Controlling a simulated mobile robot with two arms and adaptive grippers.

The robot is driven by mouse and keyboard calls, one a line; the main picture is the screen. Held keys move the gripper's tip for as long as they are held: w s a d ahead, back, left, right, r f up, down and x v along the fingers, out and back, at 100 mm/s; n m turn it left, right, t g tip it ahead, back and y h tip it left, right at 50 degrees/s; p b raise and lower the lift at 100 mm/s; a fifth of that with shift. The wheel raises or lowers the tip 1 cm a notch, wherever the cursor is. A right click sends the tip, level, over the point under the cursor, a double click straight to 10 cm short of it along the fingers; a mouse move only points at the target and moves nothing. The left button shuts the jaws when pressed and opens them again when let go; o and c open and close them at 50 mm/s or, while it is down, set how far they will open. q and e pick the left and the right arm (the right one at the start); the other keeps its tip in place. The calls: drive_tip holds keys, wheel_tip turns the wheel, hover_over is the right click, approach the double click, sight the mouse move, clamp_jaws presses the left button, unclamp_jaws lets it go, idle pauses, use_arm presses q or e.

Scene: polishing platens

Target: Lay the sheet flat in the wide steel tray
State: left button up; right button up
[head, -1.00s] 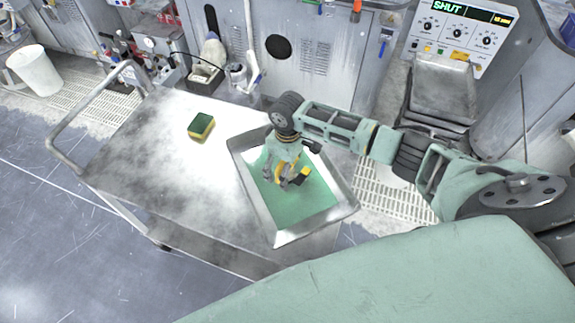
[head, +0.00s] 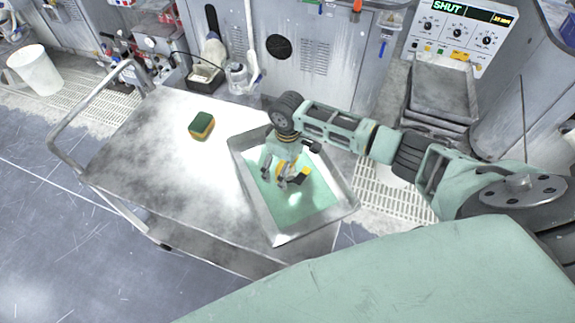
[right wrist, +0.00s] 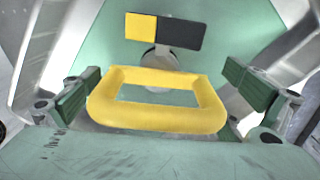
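The sheet is pale green and lies inside the wide steel tray (head: 242,179), looking flat as far as it shows. The sheet (head: 322,200) also fills the background of the right wrist view (right wrist: 235,30). A yellow loop handle (right wrist: 155,118) and a yellow-and-black tab (right wrist: 182,32) on a round metal fitting are above the sheet. My right gripper (head: 277,174) is over the sheet. In the right wrist view my right gripper (right wrist: 158,92) is open, its green finger pads on either side of the handle. Contact with the handle is unclear. My left gripper is out of view.
The tray sits on a steel cart (head: 160,150) with a rail on its left. A green-and-yellow sponge (head: 201,126) lies left of the tray. A control panel (head: 463,35) reading SHUT stands behind, above stacked steel trays (head: 443,88). The cart's left part is mostly clear.

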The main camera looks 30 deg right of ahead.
drive_tip(key=shift+s+f, duration=0.15)
drive_tip(key=shift+f, duration=0.1)
wheel_tip(320, 180, up, 12)
drive_tip(key=shift+r, duration=0.2)
drive_tip(key=shift+f, duration=0.1)
